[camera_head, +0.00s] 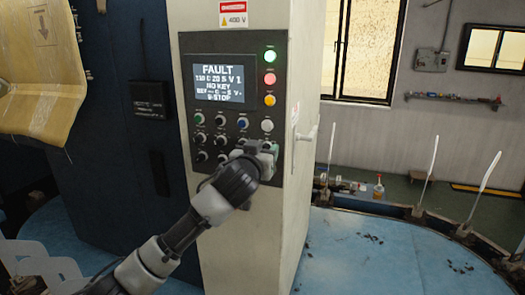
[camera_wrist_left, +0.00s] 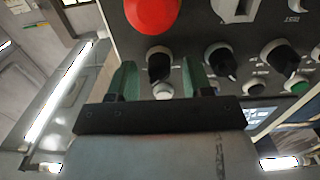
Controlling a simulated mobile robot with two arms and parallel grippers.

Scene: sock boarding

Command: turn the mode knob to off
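The control panel (camera_head: 228,104) on the cream cabinet carries a lit screen, lamps and rows of black knobs. My left gripper (camera_head: 262,150) is at its lower right and hides what is behind it. In the left wrist view the green fingers of this gripper (camera_wrist_left: 159,80) are apart, with a black knob (camera_wrist_left: 158,65) between them in the picture. Gaps show on both sides of that knob. I cannot read its label, so I cannot tell if it is the mode knob. More black knobs (camera_wrist_left: 220,60) stand beside it. My right gripper is out of view.
A large red button (camera_wrist_left: 151,14) and a white button (camera_wrist_left: 163,91) are close to the fingers. A cabinet door handle (camera_head: 308,133) stands out at the right. The blue round platform (camera_head: 350,250) surrounds the cabinet. A yellowish sheet (camera_head: 40,75) hangs at the left.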

